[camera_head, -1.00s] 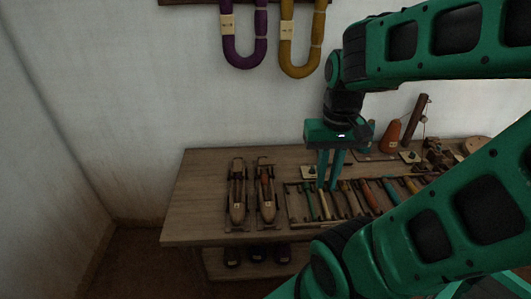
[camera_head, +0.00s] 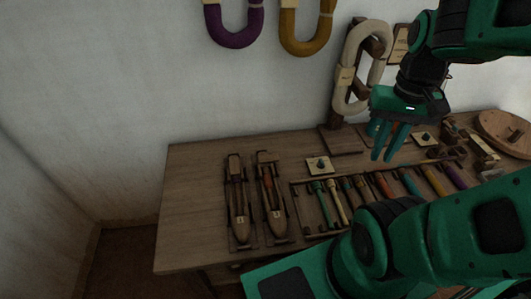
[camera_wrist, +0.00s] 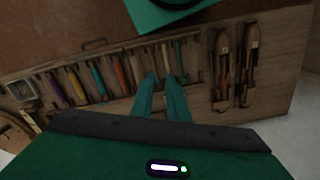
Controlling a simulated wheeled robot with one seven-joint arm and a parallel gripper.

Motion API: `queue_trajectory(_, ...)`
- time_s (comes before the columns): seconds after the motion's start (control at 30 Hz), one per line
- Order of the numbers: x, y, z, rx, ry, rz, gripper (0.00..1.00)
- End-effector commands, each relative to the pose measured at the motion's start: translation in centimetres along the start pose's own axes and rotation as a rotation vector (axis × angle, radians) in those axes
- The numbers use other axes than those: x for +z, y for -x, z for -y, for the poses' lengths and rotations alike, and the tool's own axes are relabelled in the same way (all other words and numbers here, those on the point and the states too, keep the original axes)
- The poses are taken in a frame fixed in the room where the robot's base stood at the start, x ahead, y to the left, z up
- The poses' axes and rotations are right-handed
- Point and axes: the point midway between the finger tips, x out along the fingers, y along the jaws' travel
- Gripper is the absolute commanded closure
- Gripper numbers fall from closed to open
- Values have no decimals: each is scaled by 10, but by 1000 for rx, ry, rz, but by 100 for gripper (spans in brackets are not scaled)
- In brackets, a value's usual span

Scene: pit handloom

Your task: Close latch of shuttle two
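Two wooden boat-shaped shuttles lie side by side in dark holders at the left of the workbench: the left shuttle (camera_head: 239,205) and the right shuttle (camera_head: 271,203). Their small labels are too small to read surely. In the wrist view the same pair, one shuttle (camera_wrist: 221,62) and the other (camera_wrist: 248,62), lies right of my fingers. Small dark parts show at their far ends, but I cannot tell any latch's state. My gripper (camera_head: 385,138) hangs above the bench, right of the shuttles and apart from them. Its fingers (camera_wrist: 161,80) are slightly parted and empty.
A rack (camera_head: 300,213) of several coloured tools lies right of the shuttles. A small plate with a dark knob (camera_head: 319,165) sits behind it. A pale yarn hank (camera_head: 346,88) on a stand rises near my arm. The bench's left end (camera_head: 190,205) is bare.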

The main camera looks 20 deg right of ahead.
Motion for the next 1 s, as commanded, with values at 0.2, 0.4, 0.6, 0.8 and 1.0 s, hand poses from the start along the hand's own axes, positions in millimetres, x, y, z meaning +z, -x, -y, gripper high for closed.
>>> queue_trajectory(0.2, 8, 5, -5, -6, 13, -12, 86)
queue_trajectory(0.4, -21, 4, 7, 12, 178, -11, 86)
queue_trajectory(0.6, -68, -5, 46, 35, 499, -13, 86)
queue_trajectory(0.8, -110, -23, 97, 50, 834, -14, 86)
queue_trajectory(1.0, -142, -52, 155, 54, 1167, -9, 86)
